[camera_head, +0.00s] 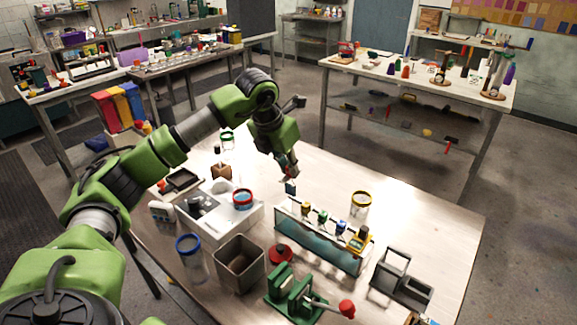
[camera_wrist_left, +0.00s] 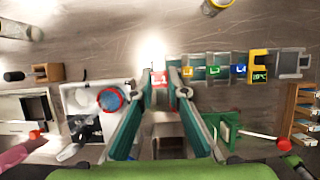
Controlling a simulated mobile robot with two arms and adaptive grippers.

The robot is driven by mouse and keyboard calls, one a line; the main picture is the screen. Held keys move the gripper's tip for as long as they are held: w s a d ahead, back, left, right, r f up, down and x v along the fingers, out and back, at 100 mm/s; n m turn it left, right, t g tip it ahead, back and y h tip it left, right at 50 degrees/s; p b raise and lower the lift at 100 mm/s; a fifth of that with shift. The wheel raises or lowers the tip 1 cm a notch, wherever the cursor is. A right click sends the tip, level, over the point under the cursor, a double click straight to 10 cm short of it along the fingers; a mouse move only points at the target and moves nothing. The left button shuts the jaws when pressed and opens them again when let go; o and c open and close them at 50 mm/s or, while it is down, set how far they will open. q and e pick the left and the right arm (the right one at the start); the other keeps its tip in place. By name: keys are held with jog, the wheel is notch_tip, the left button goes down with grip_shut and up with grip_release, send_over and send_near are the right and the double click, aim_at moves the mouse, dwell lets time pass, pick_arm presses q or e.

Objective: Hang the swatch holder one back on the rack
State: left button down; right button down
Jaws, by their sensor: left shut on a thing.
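My left gripper (camera_head: 288,177) is shut on swatch holder one (camera_head: 291,188), a small holder with a red tag marked 1 in the left wrist view (camera_wrist_left: 159,77). The lower part of the holder looks blue in the head view. The gripper holds it above the table near the left end of the rack (camera_head: 310,243), a long clear trough with teal contents. Several other holders hang along the rack, with yellow (camera_wrist_left: 187,71), green (camera_wrist_left: 213,70) and blue (camera_wrist_left: 240,69) tags. Whether holder one touches the rack I cannot tell. My right gripper is out of view.
A yellow device (camera_head: 360,241) sits at the rack's right end. A yellow-rimmed jar (camera_head: 360,204) stands behind it. A white appliance with a red-rimmed beaker (camera_head: 243,200) is left. A brown bin (camera_head: 239,265), red lid (camera_head: 281,255) and green press (camera_head: 290,296) stand in front.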

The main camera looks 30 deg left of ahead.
aim_at(290, 191)
pick_arm(q)
jog(key=shift+a+f+b, duration=0.1)
jog(key=shift+f+b, duration=0.3)
jog(key=shift+f, duration=0.4)
jog(key=shift+f+b, duration=0.9)
jog(key=shift+f, duration=0.3)
jog(key=shift+f+b, duration=1.3)
jog(key=shift+f, duration=0.4)
notch_tip(290, 191, down, 3)
jog(key=shift+r+b, duration=0.2)
jog(key=shift+b, duration=0.7)
jog(key=c, duration=1.9)
grip_release()
jog(key=v, duration=1.2)
jog(key=shift+r, duration=0.1)
